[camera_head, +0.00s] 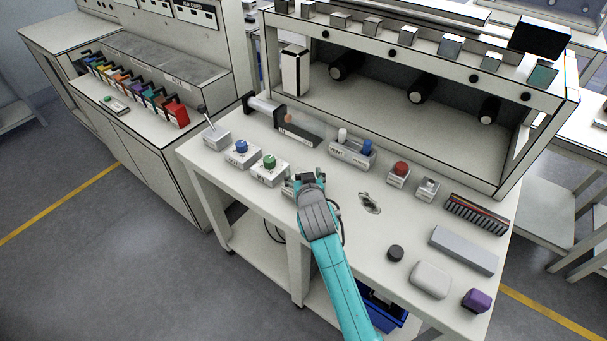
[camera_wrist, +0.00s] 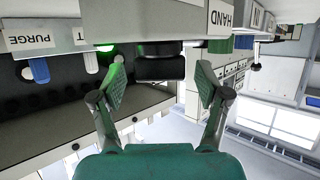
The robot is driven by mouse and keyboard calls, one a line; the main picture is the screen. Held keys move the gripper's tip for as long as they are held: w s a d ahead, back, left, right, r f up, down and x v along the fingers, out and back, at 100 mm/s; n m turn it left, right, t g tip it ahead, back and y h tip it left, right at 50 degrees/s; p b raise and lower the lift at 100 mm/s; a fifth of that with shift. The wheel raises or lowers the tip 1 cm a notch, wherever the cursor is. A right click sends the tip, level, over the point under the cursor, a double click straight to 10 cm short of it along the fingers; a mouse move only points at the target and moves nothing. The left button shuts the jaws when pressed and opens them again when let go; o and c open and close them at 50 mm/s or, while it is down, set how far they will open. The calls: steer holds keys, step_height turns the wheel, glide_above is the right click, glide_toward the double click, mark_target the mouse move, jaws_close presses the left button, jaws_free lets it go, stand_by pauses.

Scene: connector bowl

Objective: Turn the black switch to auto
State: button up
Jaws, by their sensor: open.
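The black switch (camera_wrist: 160,68) is a dark knob on a pale box (camera_wrist: 150,20) in the wrist view. A HAND label (camera_wrist: 221,18) is on the box face, right of the knob. My gripper (camera_wrist: 161,82) is open, with one finger on each side of the knob and visible gaps between. In the head view my gripper (camera_head: 310,178) is over the front part of the bench. It hides the knob and most of its box; a corner of the box (camera_head: 288,188) shows at left. The knob's pointing direction cannot be told.
Boxes with a blue knob (camera_head: 241,146) and a green knob (camera_head: 269,161) stand left of my gripper. A box with white and blue levers (camera_head: 352,152) is behind it, and a red button (camera_head: 401,168) is to the right. A green glow (camera_wrist: 105,48) shows in the wrist view.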

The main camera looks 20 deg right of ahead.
steer(key=v, duration=1.1)
steer(key=shift+s, duration=0.2)
steer(key=s+d+f+n+y, duration=0.1)
steer(key=s+f, duration=0.4)
steer(key=s, duration=0.5)
steer(key=s+f+n+y, duration=0.1)
steer(key=s+f, duration=0.4)
steer(key=s, duration=0.6)
steer(key=s+r, duration=0.3)
steer(key=s, duration=0.8)
steer(key=s+d+r+t, duration=0.1)
steer(key=s+r, duration=0.2)
steer(key=s, duration=0.7)
steer(key=shift+s+t, duration=0.3)
steer(key=shift+s, duration=0.05)
